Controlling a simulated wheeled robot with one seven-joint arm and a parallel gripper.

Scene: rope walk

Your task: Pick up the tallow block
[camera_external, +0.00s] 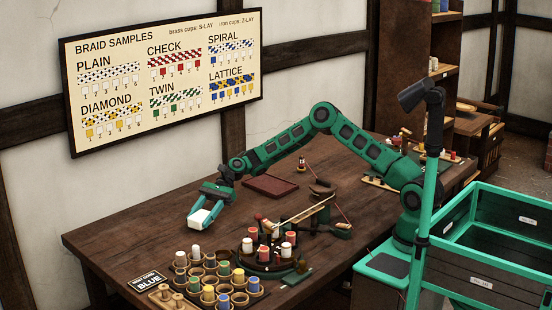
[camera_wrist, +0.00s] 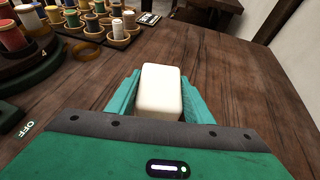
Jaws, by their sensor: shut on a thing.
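The tallow block (camera_external: 200,218) is a pale cream block with rounded edges. In the external view it sits between the fingertips of my gripper (camera_external: 205,213), over the left part of the wooden table. In the wrist view the tallow block (camera_wrist: 160,90) stands between the two green fingers of my gripper (camera_wrist: 155,97). The fingers are shut on its left and right sides. Its lower end is hidden by my gripper body. I cannot tell for sure whether it touches the table or is lifted off it.
A tray of colored spools in cups (camera_external: 238,297) stands at the table's front. A round braiding stand with spools (camera_external: 262,262) is right of my gripper. A dark red tray (camera_external: 270,187) lies farther back. The table (camera_external: 125,232) is bare left of the block.

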